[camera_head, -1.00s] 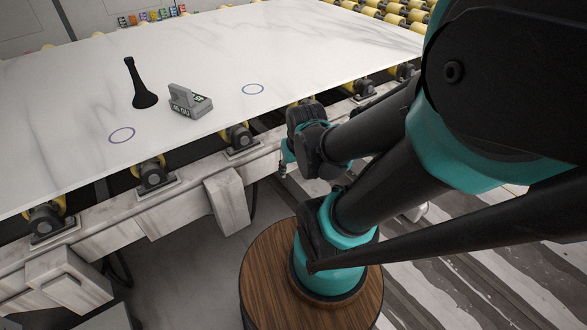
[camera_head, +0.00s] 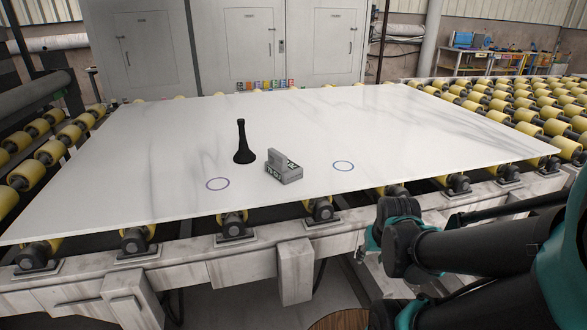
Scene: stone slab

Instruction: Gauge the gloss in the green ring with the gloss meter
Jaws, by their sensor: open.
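A grey block-shaped device with a dark label, which looks like the gloss meter (camera_head: 285,172), sits on the white veined stone slab (camera_head: 130,180) near its front edge. One thin ring outline (camera_head: 217,191) is drawn on the slab left of the meter. Another ring (camera_head: 335,163) is drawn to its right. Both rings look blue; I see no green ring. The meter stands between the rings, apart from both. My arm's dark and teal wrist links are at the lower right, in front of the slab's edge. My gripper's fingers are not visible.
A black, long-necked object with a flared base (camera_head: 243,148) stands upright just behind and left of the meter. Yellow rollers (camera_head: 540,110) and a roller frame (camera_head: 240,262) surround the slab. Its right side is clear.

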